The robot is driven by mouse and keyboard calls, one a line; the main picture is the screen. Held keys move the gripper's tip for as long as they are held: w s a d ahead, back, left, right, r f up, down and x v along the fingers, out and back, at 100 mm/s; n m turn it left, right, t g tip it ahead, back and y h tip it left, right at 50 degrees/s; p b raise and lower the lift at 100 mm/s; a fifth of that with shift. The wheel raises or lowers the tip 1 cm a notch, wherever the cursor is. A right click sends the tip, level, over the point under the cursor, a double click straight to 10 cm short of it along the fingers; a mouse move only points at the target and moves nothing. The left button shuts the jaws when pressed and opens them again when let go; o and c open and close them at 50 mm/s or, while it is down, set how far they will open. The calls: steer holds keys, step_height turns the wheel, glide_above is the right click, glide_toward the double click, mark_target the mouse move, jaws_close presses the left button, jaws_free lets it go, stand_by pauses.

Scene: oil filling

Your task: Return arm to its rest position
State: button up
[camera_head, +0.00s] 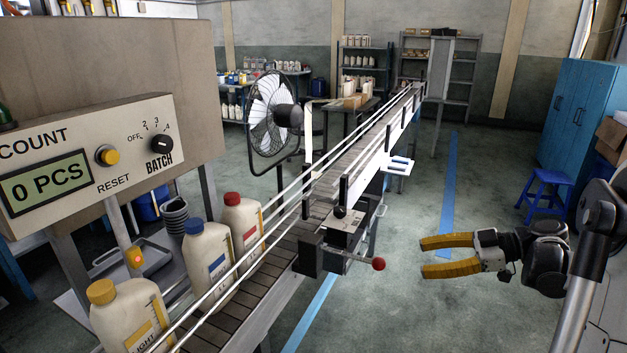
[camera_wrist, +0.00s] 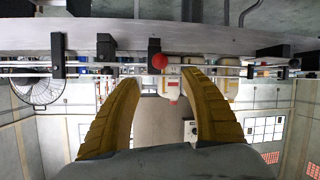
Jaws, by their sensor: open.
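My gripper (camera_head: 436,257) has two yellow fingers, spread apart and empty. It is in the air to the right of the conveyor (camera_head: 283,243), pointing left toward it. A lever with a red knob (camera_head: 378,264) sticks out from the conveyor's near side, left of the fingertips and apart from them. In the wrist view the fingers (camera_wrist: 150,90) show open, with the red knob (camera_wrist: 159,61) beyond and between their tips. The wrist picture appears upside down.
Bottles with yellow (camera_head: 101,291), blue (camera_head: 195,227) and red (camera_head: 232,198) caps stand on the conveyor. A control panel (camera_head: 90,155) reads 0 PCS. A fan (camera_head: 270,105) stands behind. A blue stool (camera_head: 545,190) and blue cabinet (camera_head: 577,115) stand at right. Floor between is clear.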

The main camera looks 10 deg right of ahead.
steer(key=s+a+r+m+g+h, duration=0.1)
steer(key=s+a+m+h, duration=0.15)
steer(key=a, duration=0.45)
steer(key=s+a+r+m+g+h, duration=0.1)
steer(key=a+m+h, duration=0.1)
steer(key=a+m, duration=0.3)
steer(key=s+a+m+t+h, duration=0.1)
steer(key=s+a+m+h, duration=0.2)
steer(key=s, duration=0.4)
steer(key=s+a+f+m+t+h, duration=0.1)
steer(key=s+a+m+h, duration=0.2)
steer(key=s, duration=0.4)
steer(key=shift+s+a+f+m+t+h, duration=0.2)
steer(key=shift+a+m+t+h, duration=0.1)
steer(key=shift+a+m+h, duration=0.25)
steer(key=shift+w+d, duration=0.1)
